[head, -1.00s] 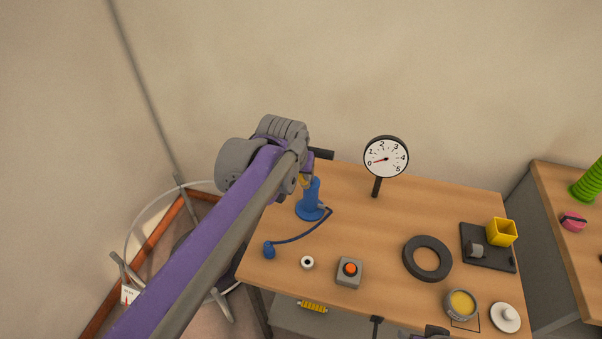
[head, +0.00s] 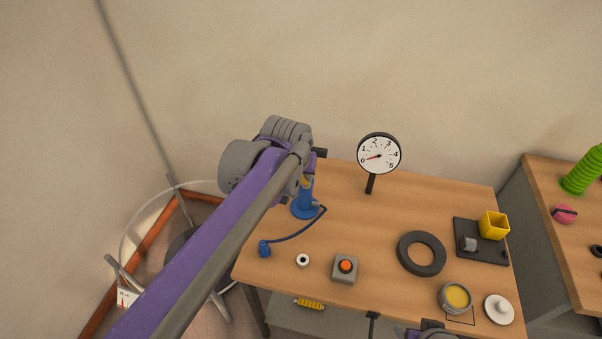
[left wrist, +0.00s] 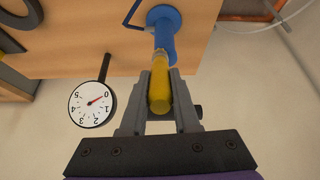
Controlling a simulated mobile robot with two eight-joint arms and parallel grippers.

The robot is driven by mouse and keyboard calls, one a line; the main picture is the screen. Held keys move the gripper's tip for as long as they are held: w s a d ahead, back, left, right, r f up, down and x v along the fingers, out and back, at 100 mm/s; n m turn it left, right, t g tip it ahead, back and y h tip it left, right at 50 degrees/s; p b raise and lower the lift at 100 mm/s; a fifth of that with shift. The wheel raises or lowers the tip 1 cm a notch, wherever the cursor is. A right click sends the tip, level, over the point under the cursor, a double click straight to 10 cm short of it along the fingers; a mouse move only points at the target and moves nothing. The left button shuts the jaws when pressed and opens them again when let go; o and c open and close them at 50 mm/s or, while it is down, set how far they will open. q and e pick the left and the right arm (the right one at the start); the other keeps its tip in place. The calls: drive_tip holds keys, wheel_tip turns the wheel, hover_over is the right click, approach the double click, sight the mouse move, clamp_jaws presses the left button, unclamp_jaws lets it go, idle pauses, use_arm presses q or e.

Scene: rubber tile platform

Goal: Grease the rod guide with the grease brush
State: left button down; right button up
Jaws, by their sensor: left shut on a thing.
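My left gripper (left wrist: 160,105) is shut on a yellow cylindrical handle (left wrist: 159,90), which I take to be the grease brush. The handle's far end meets or overlaps the top of an upright blue cylinder (left wrist: 164,38) on a round base; contact cannot be told. The rod guide is not clearly made out; it may be at this cylinder's top. In the head view, the blue cylinder (head: 303,200) stands at the table's back left, partly behind my left arm. A round tin of yellow grease (head: 456,298) stands at the front right. A part of my right arm shows at the bottom edge; its jaws are unclear.
A dial gauge (head: 379,155) on a black stem stands close right of my left gripper. A blue hose (head: 298,233) runs from the cylinder to a blue bulb (head: 264,249). A button box (head: 344,268), black ring (head: 421,254) and white lid (head: 499,309) sit on the table (head: 360,222).

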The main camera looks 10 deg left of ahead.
use_arm(q)
drive_tip(key=shift+a, duration=0.1)
drive_tip(key=shift+a, duration=0.9)
drive_tip(key=shift+d, duration=0.1)
drive_tip(key=shift+d, duration=0.95)
drive_tip(key=shift+a, duration=0.1)
drive_tip(key=shift+a+p, duration=0.35)
drive_tip(key=shift+a, duration=0.6)
drive_tip(key=shift+d, duration=0.1)
drive_tip(key=shift+d, duration=0.95)
drive_tip(key=shift+a, duration=0.25)
